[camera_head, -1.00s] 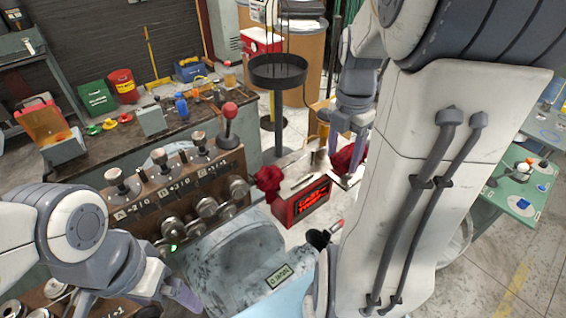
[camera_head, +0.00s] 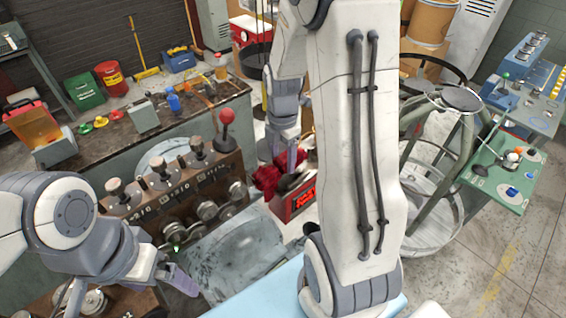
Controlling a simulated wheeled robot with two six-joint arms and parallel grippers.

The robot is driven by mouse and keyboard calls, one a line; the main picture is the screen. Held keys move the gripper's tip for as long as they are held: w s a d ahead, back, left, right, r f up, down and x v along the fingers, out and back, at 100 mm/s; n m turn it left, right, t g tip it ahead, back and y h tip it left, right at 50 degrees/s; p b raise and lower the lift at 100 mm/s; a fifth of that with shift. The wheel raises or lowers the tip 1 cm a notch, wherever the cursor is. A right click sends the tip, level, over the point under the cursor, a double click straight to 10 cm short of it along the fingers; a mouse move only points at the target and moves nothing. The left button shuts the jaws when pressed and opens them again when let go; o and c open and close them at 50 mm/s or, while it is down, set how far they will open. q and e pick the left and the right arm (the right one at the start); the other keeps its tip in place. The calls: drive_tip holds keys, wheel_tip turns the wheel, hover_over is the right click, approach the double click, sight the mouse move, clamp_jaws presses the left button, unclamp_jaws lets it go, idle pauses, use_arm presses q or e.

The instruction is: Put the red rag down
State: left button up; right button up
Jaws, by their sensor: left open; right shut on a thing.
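My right gripper (camera_head: 285,158) hangs down beside the red box with a lit display (camera_head: 298,200). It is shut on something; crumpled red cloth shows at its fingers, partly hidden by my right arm. A crumpled red rag (camera_head: 265,179) shows at the left side of the box, just left of the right gripper. I cannot tell whether both patches of red are one cloth. My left gripper (camera_head: 177,264) is open and empty at the lower left, in front of the machine panel.
The machine panel (camera_head: 178,185) with knobs and a red-topped lever (camera_head: 227,118) stands left of the box. A workbench (camera_head: 110,135) with small items is behind. A green table (camera_head: 500,180) and a round frame stand at the right. My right arm hides the centre.

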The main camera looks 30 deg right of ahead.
wheel_tip(320, 180, down, 2)
drive_tip(key=shift+f+p, duration=0.25)
drive_tip(key=shift+p, duration=0.05)
drive_tip(key=shift+f, duration=0.25)
drive_tip(key=shift+f, duration=0.2)
drive_tip(key=o, duration=1.3)
